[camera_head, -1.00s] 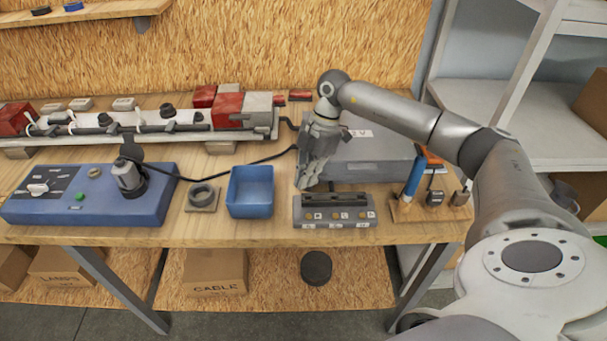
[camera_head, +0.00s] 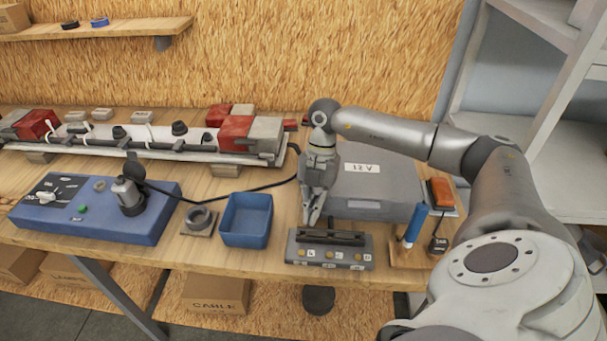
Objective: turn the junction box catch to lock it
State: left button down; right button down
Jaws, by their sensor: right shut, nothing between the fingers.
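My right gripper (camera_head: 311,222) points down with its fingers together, nothing visible between them. Its tips are just behind or above the left part of a small grey box (camera_head: 330,257) near the bench's front edge. That box has a dark bar (camera_head: 331,238) along its top and a row of marked yellowish studs on its front. I cannot tell whether the tips touch it. No part is clearly recognisable as the junction box catch; the small grey box may be the junction box. My left gripper is out of view.
A large grey 12 V box (camera_head: 375,178) stands right of the gripper. A blue tray (camera_head: 247,220), a ring on a plate (camera_head: 200,220) and a blue control panel (camera_head: 95,212) lie to the left. A tool holder (camera_head: 408,255) stands at right. The trailer frame (camera_head: 150,145) lies behind.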

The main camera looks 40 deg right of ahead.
jog(key=shift+s, duration=0.1)
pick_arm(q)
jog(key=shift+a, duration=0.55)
pick_arm(e)
jog(key=shift+d, duration=0.15)
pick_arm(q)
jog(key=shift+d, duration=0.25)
